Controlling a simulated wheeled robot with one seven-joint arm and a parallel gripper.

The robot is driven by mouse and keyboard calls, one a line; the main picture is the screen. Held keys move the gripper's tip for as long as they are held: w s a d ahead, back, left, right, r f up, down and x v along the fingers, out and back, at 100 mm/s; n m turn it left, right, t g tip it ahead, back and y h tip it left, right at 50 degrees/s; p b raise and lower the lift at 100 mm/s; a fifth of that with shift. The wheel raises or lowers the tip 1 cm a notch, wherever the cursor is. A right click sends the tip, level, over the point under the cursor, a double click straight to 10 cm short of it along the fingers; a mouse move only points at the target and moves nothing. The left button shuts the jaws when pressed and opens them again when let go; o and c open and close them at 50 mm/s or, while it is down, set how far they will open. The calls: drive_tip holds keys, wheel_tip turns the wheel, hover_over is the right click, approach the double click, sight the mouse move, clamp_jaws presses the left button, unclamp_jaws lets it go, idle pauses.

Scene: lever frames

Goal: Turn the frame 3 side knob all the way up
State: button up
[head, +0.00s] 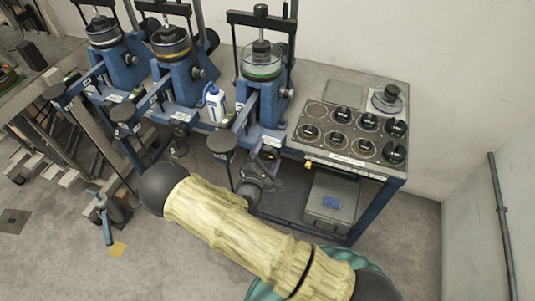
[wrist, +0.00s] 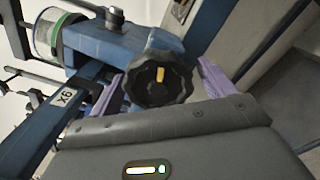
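The rightmost blue lever frame (head: 270,100) stands at the front bench edge, with a green-ringed clear cup on top. In the wrist view its blue body (wrist: 110,45) and the green-ringed cup (wrist: 48,35) show at upper left. A black lobed side knob (wrist: 157,82) with a yellow mark, nearly upright in the picture, faces the wrist camera. My gripper (wrist: 162,72) has its purple fingers on either side of the knob. They look open around it, with a small gap at the right; contact at the left is unclear. In the head view my gripper (head: 264,160) is below the frame.
Two similar lever frames (head: 178,75) (head: 112,55) stand to the left. A white and blue bottle (head: 215,104) sits between the nearest two. A grey bin (head: 332,200) is beneath the bench.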

sight(266, 157)
drive_tip(key=shift+v, duration=3)
